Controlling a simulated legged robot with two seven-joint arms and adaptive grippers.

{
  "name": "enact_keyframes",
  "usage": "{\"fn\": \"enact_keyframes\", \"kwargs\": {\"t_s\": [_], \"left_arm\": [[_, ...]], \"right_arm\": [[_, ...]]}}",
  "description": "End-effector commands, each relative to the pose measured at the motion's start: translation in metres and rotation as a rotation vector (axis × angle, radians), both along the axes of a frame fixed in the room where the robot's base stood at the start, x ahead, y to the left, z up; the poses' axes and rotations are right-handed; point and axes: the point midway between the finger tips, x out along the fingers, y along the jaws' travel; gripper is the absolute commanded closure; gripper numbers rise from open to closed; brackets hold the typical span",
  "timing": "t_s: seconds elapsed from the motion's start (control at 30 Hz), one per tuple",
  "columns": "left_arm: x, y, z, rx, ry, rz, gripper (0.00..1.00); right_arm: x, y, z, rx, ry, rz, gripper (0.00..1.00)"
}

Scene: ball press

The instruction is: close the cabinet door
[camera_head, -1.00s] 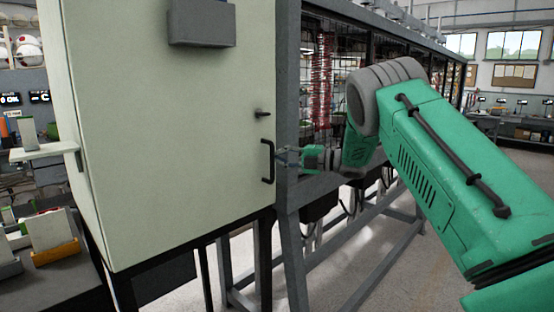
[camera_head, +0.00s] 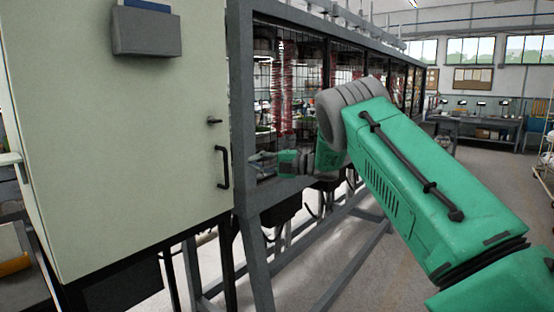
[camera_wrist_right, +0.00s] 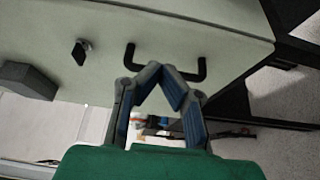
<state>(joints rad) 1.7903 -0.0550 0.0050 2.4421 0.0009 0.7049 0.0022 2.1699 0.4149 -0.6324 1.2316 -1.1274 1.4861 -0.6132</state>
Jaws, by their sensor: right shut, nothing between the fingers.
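The pale green cabinet door (camera_head: 110,170) fills the left of the head view and looks flush with its cabinet; I see no gap along its right edge. Its black handle (camera_head: 223,167) and small latch (camera_head: 214,121) are near that edge. My right gripper (camera_head: 254,157) is just right of the handle, apart from it in the picture, partly against the grey frame. In the wrist view, the shut fingers (camera_wrist_right: 162,72) overlap the handle (camera_wrist_right: 199,72), with nothing held; whether they touch it cannot be told. The latch (camera_wrist_right: 81,52) is left of them. My left gripper is not seen.
A grey frame post (camera_head: 241,110) stands beside the door, with a caged rack (camera_head: 300,90) of red coils behind it. A grey document holder (camera_head: 146,32) is on the door. Open floor (camera_head: 400,270) lies to the right.

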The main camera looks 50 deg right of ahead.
Motion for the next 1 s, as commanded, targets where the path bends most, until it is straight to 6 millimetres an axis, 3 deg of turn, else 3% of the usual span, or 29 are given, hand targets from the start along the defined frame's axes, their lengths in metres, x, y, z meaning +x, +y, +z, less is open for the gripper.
{"fn": "enact_keyframes", "kwargs": {"t_s": [0.5, 0.9, 1.0], "left_arm": [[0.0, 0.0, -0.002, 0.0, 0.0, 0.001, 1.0], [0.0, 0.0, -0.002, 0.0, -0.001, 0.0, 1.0], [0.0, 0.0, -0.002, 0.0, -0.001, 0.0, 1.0]], "right_arm": [[0.002, -0.071, -0.001, -0.003, -0.002, 0.002, 1.0], [0.002, -0.073, 0.001, 0.002, 0.0, 0.0, 1.0], [0.009, -0.062, -0.012, 0.062, 0.024, -0.026, 1.0]]}}
